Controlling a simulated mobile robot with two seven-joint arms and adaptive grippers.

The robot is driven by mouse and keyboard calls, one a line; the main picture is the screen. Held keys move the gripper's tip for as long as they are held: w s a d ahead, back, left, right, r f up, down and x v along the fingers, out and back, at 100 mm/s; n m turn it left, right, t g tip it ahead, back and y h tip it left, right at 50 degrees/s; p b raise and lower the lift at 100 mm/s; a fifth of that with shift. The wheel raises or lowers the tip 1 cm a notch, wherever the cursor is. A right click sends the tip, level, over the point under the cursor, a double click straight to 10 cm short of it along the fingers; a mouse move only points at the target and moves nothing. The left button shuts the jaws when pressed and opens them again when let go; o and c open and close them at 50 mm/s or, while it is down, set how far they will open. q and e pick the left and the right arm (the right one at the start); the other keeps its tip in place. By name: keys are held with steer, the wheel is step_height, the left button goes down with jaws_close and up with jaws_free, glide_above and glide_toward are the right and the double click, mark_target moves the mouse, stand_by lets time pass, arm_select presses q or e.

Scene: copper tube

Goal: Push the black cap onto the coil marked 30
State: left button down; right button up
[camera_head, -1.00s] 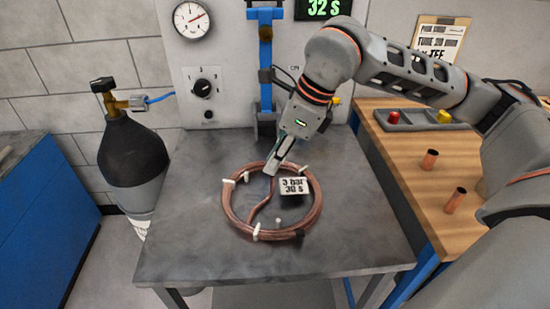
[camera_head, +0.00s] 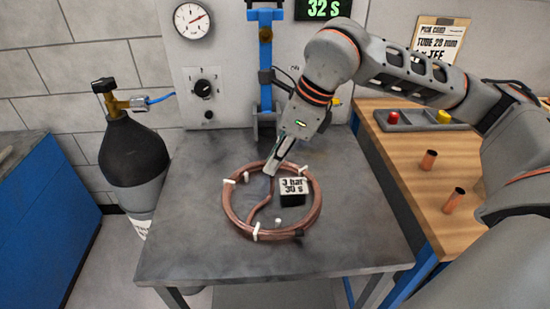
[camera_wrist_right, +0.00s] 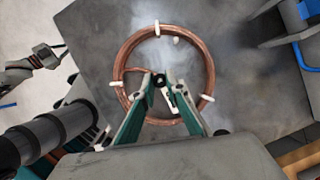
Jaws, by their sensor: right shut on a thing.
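A round copper coil (camera_head: 229,203) lies flat on the grey table, held by several white ties. It also shows in the wrist view (camera_wrist_right: 208,68). A white tag reading "3 bar 30 s" (camera_head: 293,185) stands within the ring at its right. One tube end curves inward and up to the fingertips of my right gripper (camera_head: 271,171). That gripper is shut on a small dark piece, seemingly the black cap (camera_wrist_right: 159,79), at this tube end. The fingers hide how far it sits on the tube. A dark piece (camera_head: 299,233) shows on the coil's front right. My left gripper is not in view.
A small white ball-like piece (camera_head: 278,220) lies inside the ring. A blue clamp stand (camera_head: 266,70) rises behind the coil. A gas cylinder (camera_head: 132,155) stands left of the table. The wooden bench (camera_head: 400,165) at right carries two short copper tubes. The table's left side is clear.

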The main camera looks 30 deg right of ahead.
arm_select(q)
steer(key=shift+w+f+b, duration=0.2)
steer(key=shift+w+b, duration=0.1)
arm_select(e)
steer(key=shift+f, duration=0.6)
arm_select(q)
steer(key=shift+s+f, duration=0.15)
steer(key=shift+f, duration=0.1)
arm_select(e)
steer(key=shift+f, duration=0.3)
steer(key=shift+f, duration=0.1)
steer(key=shift+f+b, duration=0.35)
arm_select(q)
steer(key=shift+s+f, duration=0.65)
arm_select(e)
steer(key=shift+f, duration=0.1)
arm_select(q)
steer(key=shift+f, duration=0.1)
arm_select(e)
steer(key=shift+f, duration=0.2)
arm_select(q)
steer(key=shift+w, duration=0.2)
arm_select(e)
steer(key=shift+f, duration=0.3)
